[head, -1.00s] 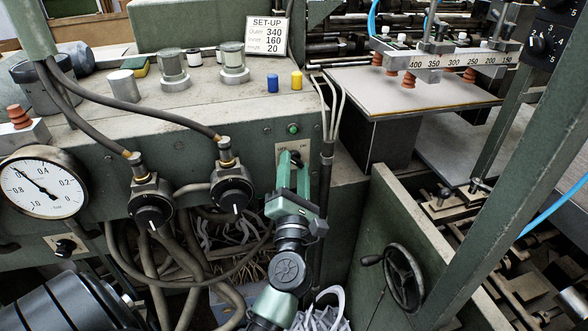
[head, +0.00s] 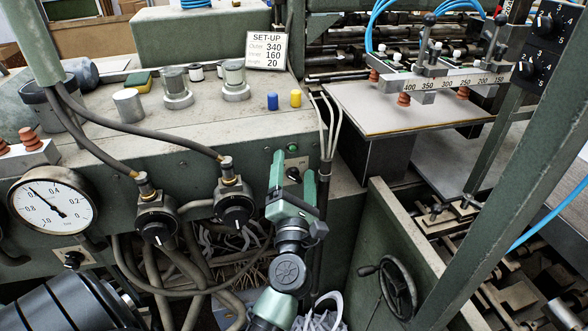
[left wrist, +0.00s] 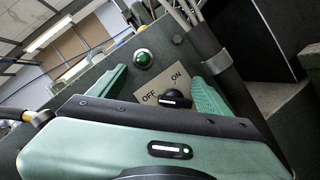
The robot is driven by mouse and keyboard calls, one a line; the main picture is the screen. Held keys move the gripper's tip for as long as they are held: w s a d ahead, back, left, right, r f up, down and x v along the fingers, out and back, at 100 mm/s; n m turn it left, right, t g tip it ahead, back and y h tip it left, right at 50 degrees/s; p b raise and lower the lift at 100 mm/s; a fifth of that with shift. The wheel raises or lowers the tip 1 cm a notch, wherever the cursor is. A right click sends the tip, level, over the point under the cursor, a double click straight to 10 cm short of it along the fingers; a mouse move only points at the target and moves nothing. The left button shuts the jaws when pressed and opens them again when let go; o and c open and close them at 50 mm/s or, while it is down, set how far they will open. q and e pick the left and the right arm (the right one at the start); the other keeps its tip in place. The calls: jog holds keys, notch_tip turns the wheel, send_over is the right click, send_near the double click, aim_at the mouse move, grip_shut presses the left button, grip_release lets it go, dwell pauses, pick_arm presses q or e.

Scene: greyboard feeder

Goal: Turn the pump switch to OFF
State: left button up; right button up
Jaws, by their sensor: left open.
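The pump switch is a small black knob on a pale plate on the green machine's front panel, marked OFF on the left and ON on the right in the left wrist view (left wrist: 176,99). I cannot tell surely which mark the knob points at. In the head view the switch (head: 293,174) is partly hidden by my left gripper (head: 294,163). That gripper is open and empty, with one finger on each side of the knob. In the left wrist view its fingers (left wrist: 157,92) flank the plate, apart from the knob. My right gripper is not in view.
A green lamp (head: 291,147) sits just above the switch. Grey hoses (head: 325,130) and a dark pipe run close on the right. Two black dials (head: 235,209) with hoses and a pressure gauge (head: 52,203) are to the left. A handwheel (head: 398,290) is at lower right.

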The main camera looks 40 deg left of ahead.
pick_arm(q)
notch_tip(320, 180, up, 16)
jog(key=p, duration=1.4)
jog(key=shift+s, duration=0.2)
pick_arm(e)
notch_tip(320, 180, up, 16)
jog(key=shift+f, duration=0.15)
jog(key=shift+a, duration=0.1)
